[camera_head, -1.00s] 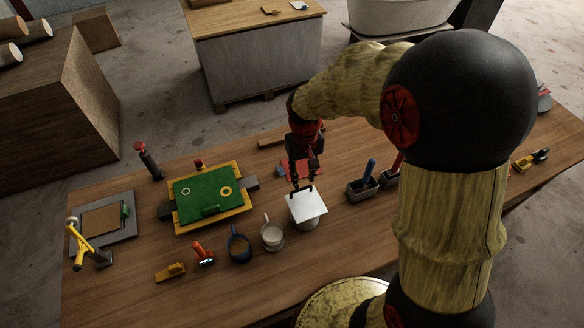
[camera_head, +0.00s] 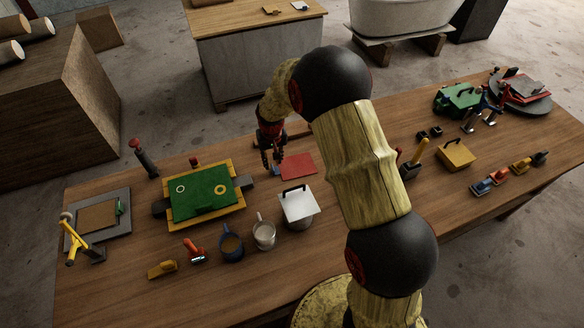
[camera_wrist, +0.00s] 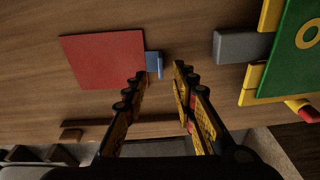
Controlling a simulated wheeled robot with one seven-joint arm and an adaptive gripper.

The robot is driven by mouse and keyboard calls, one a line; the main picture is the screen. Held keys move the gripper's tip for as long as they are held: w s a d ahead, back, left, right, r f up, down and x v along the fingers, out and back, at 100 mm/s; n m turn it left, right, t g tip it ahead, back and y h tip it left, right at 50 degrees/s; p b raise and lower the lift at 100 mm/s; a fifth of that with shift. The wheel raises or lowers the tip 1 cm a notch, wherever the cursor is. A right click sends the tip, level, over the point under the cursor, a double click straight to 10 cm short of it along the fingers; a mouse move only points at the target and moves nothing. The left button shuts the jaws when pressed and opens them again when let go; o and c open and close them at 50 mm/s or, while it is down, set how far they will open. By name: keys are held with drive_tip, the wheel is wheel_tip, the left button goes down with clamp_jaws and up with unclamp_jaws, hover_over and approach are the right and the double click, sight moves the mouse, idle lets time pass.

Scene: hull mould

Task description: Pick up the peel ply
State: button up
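A flat red sheet (camera_head: 299,166), which I take to be the peel ply, lies on the wooden table behind the white-lidded pot. In the wrist view the red sheet (camera_wrist: 104,59) has a small blue tab (camera_wrist: 154,64) at its right edge. My gripper (camera_head: 272,166) is at the sheet's left end, over the tab side. In the wrist view my gripper (camera_wrist: 161,72) is open, its fingers on either side of the tab in the picture. Nothing is held. I cannot tell the exact height of the fingertips above the tab.
A green board (camera_head: 203,197) in a yellow frame stands left of my gripper. In front are a pot with a white lid (camera_head: 298,205) and black handle, a clear mug (camera_head: 264,235) and a blue mug (camera_head: 231,246). A wooden bar (camera_wrist: 140,128) lies behind the sheet.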

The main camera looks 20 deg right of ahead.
sight(272, 166)
drive_tip(key=f, duration=0.2)
drive_tip(key=w+f+b, duration=0.1)
drive_tip(key=f, duration=0.1)
drive_tip(key=shift+f, duration=0.35)
drive_tip(key=shift+s, duration=0.1)
drive_tip(key=shift+c, duration=0.7)
clamp_jaws()
